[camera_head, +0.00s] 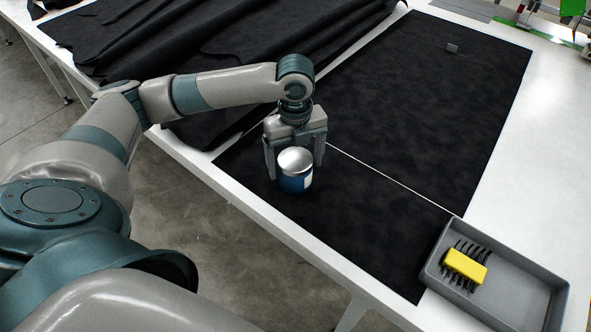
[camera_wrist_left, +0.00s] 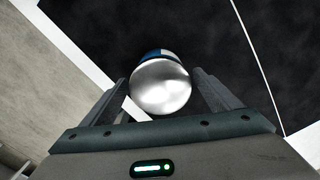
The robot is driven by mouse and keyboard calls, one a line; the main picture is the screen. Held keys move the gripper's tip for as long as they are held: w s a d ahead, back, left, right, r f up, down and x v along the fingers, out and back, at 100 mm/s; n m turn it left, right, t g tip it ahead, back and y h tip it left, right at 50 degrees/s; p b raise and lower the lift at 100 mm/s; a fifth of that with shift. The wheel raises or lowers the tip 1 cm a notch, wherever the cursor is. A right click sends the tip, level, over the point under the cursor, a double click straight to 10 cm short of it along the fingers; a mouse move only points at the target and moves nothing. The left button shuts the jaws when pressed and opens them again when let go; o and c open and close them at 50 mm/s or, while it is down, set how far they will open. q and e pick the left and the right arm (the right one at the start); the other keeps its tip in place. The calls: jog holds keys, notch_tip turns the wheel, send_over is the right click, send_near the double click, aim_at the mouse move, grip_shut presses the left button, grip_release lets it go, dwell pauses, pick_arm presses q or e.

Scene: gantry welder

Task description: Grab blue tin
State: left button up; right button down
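The blue tin (camera_head: 295,182) has a silver lid and a white patch on its side. It stands upright on the black sheet near the table's front edge. My left gripper (camera_head: 294,170) is lowered over it, with one finger on each side of the tin. In the left wrist view the tin's lid (camera_wrist_left: 160,86) sits between the two fingers (camera_wrist_left: 161,95), with a visible gap on at least the left side. The fingers are open. Contact on the right side is hard to tell. My right gripper is not in view.
A grey tray (camera_head: 516,292) at the lower right holds a yellow block (camera_head: 465,266) and several dark, thin pieces. Folded black material (camera_head: 200,40) lies at the back left.

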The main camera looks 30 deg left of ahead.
pick_arm(q)
jog(key=c, duration=1.3)
jog(key=shift+o, duration=0.2)
jog(key=shift+r, duration=0.1)
jog(key=shift+r, duration=0.35)
notch_tip(320, 180, up, 3)
jog(key=shift+w+r+b, duration=0.1)
jog(key=shift+r+b, duration=0.1)
jog(key=shift+b, duration=0.6)
jog(key=d+r+b, duration=0.2)
jog(key=d+r, duration=0.4)
jog(key=d, duration=0.5)
jog(key=shift+w+d+r, duration=0.3)
jog(key=shift+r, duration=0.1)
